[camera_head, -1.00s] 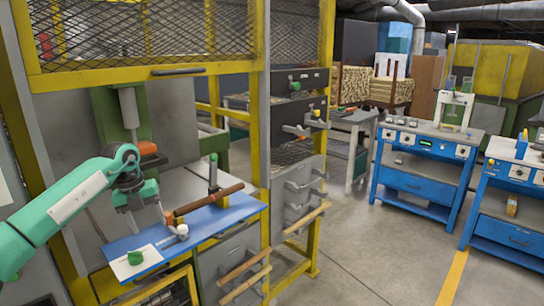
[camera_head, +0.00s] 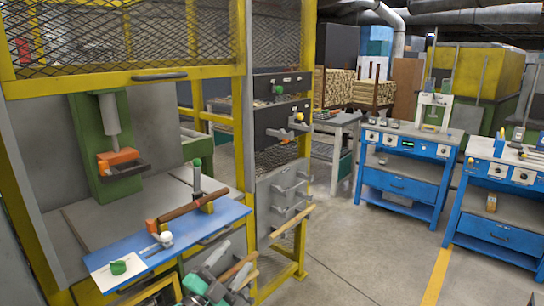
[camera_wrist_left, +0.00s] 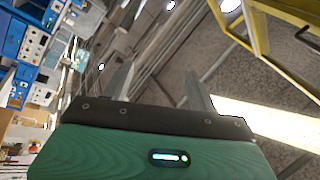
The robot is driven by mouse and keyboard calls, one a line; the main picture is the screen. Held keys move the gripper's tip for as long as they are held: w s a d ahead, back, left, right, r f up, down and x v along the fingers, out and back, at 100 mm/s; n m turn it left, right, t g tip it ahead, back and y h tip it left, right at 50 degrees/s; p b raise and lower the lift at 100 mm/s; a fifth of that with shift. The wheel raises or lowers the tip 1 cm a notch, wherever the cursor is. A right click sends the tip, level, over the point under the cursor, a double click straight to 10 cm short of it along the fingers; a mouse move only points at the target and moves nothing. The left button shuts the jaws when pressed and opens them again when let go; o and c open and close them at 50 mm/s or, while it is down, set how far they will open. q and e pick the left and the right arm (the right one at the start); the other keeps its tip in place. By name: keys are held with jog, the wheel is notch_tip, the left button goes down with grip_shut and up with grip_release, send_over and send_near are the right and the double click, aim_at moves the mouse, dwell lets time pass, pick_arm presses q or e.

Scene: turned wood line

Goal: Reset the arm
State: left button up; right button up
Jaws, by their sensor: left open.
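My left gripper (camera_head: 230,262) is low in the head view, in front of the blue shelf (camera_head: 205,228) and below its front edge. Its green body is at the bottom edge and its grey fingers point up and to the right. In the left wrist view my left gripper (camera_wrist_left: 158,82) has its two fingers wide apart with nothing between them. Behind the fingers are ceiling beams and lights. My right gripper is not in view.
The blue shelf holds a dark wooden rod (camera_head: 190,205), a white knob (camera_head: 166,238) and a green piece (camera_head: 118,267). A yellow machine frame (camera_head: 243,130) stands close by. Blue workbenches (camera_head: 405,172) stand at the right. The floor (camera_head: 350,240) between is clear.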

pick_arm(q)
jog(key=s+a+f+n+g+y, duration=0.3)
jog(key=s+a+f+n+y, duration=0.35)
jog(key=f, duration=0.25)
jog(key=s+a+f+n+g+y, duration=0.3)
jog(key=s+a+f+n+y, duration=0.35)
jog(key=s+f+n, duration=0.2)
jog(key=s+f+g, duration=0.4)
jog(key=s, duration=0.6)
jog(key=s+f+g, duration=0.4)
jog(key=s+g, duration=0.1)
jog(key=s, duration=0.5)
notch_tip(320, 180, down, 27)
jog(key=p, duration=0.3)
jog(key=s+a+f+g+p, duration=0.2)
jog(key=s+a+f+p, duration=0.1)
jog(key=s+f, duration=1.5)
jog(key=shift+s+a, duration=0.5)
jog(key=shift+s, duration=0.2)
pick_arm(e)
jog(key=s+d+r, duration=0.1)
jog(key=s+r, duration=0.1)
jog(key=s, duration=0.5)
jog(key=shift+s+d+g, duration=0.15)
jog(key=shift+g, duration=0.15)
